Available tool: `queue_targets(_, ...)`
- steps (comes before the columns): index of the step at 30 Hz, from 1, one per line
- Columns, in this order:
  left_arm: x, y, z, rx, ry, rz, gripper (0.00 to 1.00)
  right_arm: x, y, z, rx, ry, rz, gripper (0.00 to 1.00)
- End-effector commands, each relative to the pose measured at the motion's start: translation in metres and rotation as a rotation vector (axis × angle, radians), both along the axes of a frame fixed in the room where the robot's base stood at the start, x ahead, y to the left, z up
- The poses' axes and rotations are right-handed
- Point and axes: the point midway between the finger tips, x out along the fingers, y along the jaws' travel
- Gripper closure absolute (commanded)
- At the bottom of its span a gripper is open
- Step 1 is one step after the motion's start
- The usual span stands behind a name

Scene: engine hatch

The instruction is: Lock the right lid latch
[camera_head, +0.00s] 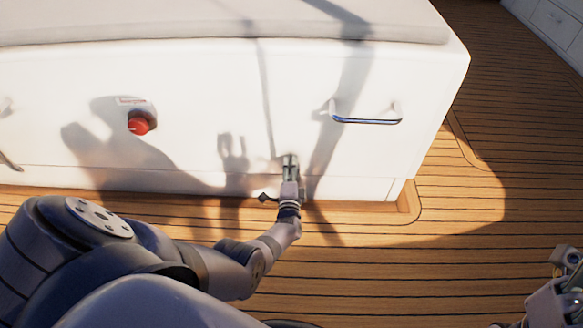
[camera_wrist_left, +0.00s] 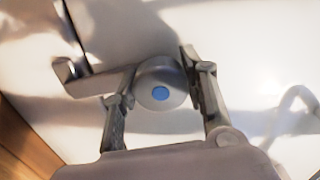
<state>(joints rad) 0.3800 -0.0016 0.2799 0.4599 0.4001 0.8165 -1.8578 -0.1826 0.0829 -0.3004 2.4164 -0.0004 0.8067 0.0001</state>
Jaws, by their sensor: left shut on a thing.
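My left gripper (camera_head: 290,160) is at the lower part of the box front in the head view. In the left wrist view its two fingers (camera_wrist_left: 160,95) stand on either side of the round latch, shut on it. In the head view the latch is mostly hidden by the gripper. My right gripper (camera_head: 568,285) shows only partly at the right edge.
The white box front (camera_head: 220,75) carries a chrome handle (camera_head: 366,121) to the upper right of the left gripper and a red knob (camera_head: 139,123) to the upper left. The wooden deck (camera_head: 400,270) is clear at the right. Shadows of my arms fall on the box.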

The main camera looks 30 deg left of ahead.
Motion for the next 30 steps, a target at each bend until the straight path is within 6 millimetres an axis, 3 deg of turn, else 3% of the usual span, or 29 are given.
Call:
queue_targets(24, 0.0007, -0.0003, 0.0006, 0.102, 0.063, -0.001, 0.88, 0.0005, 0.0005, -0.0041, -0.005, 0.015, 0.002, 0.44)
queue_targets(25, 0.0007, -0.0003, 0.0006, 0.102, 0.063, -0.001, 0.58, 0.0004, 0.0004, -0.004, -0.005, 0.015, 0.002, 0.44)
queue_targets(30, 0.0005, -0.0001, 0.0005, 0.102, 0.062, -0.001, 0.47, 0.0003, 0.0003, -0.0033, -0.005, 0.012, 0.001, 0.44)
